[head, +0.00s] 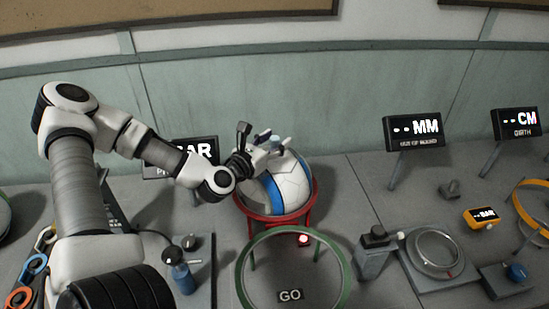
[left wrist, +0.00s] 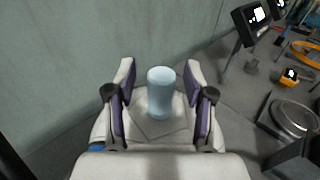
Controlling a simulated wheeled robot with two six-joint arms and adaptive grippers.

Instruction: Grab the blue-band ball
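The blue-band ball (head: 291,183) is white with a dark blue band and sits in a red ring stand (head: 313,199). My left gripper (head: 266,143) is at the ball's upper left side. In the left wrist view its two purple-padded fingers (left wrist: 160,82) are apart, so it is open. A pale blue cylinder (left wrist: 160,92) stands between the fingers against the ball's white panels (left wrist: 151,129); I cannot tell whether it is fixed to the ball. A bit of blue band shows at the ball's left edge. Finger contact with the ball is unclear. My right gripper is not in view.
A green ring (head: 343,274) stands in front of the red stand, with a GO sign (head: 290,295) below. A round scale-like plate (head: 436,250) and an orange ring (head: 520,205) are at right. A blue bottle (head: 181,277) stands at left. A wall is behind.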

